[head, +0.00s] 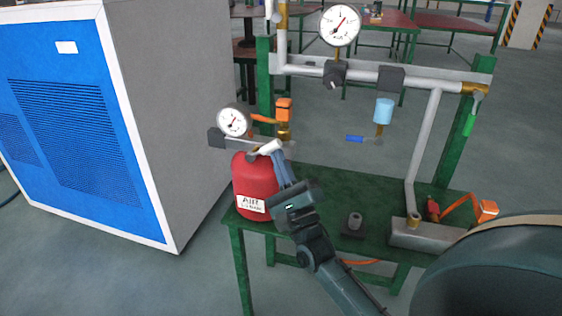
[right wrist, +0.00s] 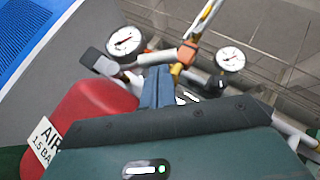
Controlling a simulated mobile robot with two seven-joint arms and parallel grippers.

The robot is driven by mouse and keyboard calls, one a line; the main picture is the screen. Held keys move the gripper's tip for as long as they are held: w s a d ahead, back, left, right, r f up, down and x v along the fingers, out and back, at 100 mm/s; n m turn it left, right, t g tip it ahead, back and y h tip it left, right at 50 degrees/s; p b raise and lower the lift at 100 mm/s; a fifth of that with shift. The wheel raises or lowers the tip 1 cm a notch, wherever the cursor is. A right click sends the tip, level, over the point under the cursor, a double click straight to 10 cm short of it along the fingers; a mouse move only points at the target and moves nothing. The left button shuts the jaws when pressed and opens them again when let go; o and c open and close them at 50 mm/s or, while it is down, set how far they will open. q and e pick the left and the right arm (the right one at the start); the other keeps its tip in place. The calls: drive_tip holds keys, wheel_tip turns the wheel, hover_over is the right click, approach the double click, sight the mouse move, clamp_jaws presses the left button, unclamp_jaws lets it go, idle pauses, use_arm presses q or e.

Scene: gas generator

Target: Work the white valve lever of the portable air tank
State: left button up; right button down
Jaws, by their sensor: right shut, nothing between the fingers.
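The portable air tank (head: 255,180) is a red cylinder with a white AIR label, standing at the left end of the green table. It also shows at the left of the right wrist view (right wrist: 92,118). Its white valve lever (head: 268,147) is on top of the tank; a white piece (right wrist: 152,58) shows just beyond my fingertips in the wrist view. My right gripper (head: 279,157) is shut and empty, its fingertips right beside the lever. I cannot tell whether they touch it. My left gripper is not in view.
A gauge (head: 233,121) stands above the tank. Grey pipes (head: 350,73) with a second gauge (head: 340,25) and a blue-handled valve (head: 358,138) rise behind the green table (head: 345,185). A large blue and grey cabinet (head: 75,120) stands at the left.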

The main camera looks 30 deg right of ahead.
sight(276, 147)
drive_tip(key=r+n+g+y+p, duration=0.1)
drive_tip(key=p, duration=0.2)
drive_tip(key=r+n+y+p, duration=0.1)
drive_tip(key=p, duration=0.2)
drive_tip(key=r+n+g+y+p, duration=0.1)
drive_tip(key=n+p, duration=0.1)
drive_tip(key=p, duration=0.1)
drive_tip(key=shift+w+a+r+g, duration=0.2)
drive_tip(key=shift+w+g, duration=0.05)
drive_tip(key=shift+g, duration=0.05)
use_arm(q)
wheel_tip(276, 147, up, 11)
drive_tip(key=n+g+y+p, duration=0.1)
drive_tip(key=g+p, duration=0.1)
drive_tip(key=p, duration=1)
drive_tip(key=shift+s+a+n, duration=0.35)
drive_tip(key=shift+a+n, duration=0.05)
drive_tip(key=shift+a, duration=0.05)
use_arm(e)
drive_tip(key=n+g, duration=0.1)
drive_tip(key=w+a+r+n+g, duration=0.1)
drive_tip(key=w+r+n+g+y, duration=0.1)
drive_tip(key=n+g, duration=0.1)
drive_tip(key=shift+w+a+r, duration=0.1)
drive_tip(key=shift+a, duration=0.3)
use_arm(q)
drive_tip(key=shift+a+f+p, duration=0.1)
drive_tip(key=shift+p, duration=0.2)
use_arm(e)
drive_tip(key=shift+w, duration=0.1)
